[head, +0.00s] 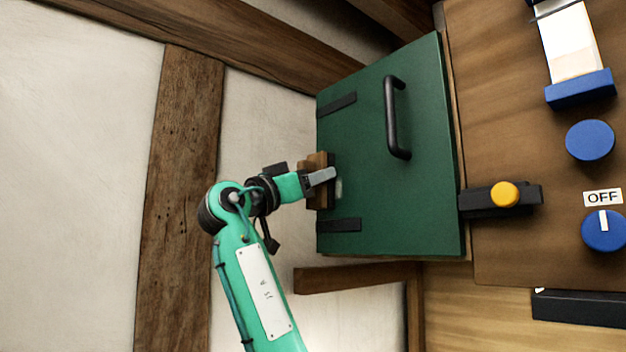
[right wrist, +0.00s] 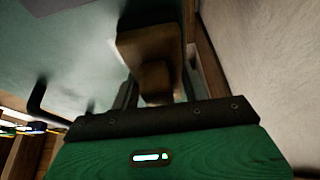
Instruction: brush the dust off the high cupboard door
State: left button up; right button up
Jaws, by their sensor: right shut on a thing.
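The green cupboard door (head: 410,190) has a black bar handle (head: 392,115) and two dark hinge straps on its left edge. My right gripper (head: 323,177) is at that left edge, between the straps. It is shut on a brown wooden brush (head: 319,199); the brush also shows between the fingers in the right wrist view (right wrist: 150,45). The brush is at the door face; bristle contact cannot be made out. A small pale patch (head: 339,190), perhaps dust, shows on the door beside the brush. My left gripper is not in view.
A black latch with a yellow knob (head: 504,194) sits by the door's right edge. Blue knobs (head: 590,140) and an OFF label (head: 602,197) are on the wooden panel at right. Timber beams (head: 180,180) cross the pale wall at left.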

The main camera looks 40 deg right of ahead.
aim_at(368, 162)
jog(key=s+b, duration=0.2)
jog(key=s, duration=0.1)
jog(key=shift+s+d+b, duration=0.15)
jog(key=shift+s+b, duration=0.2)
jog(key=shift+b, duration=0.05)
jog(key=shift+s+d+f+b, duration=0.1)
jog(key=shift+s+f+b, duration=0.05)
jog(key=shift+s+b, duration=0.75)
jog(key=shift+s, duration=0.9)
jog(key=shift+s+d+b, duration=0.1)
jog(key=shift+s+b, duration=0.45)
jog(key=shift+b, duration=0.15)
jog(key=shift+s+b, duration=0.4)
jog(key=shift+s, duration=0.45)
jog(key=shift+s+d, duration=0.1)
jog(key=shift+s, duration=0.25)
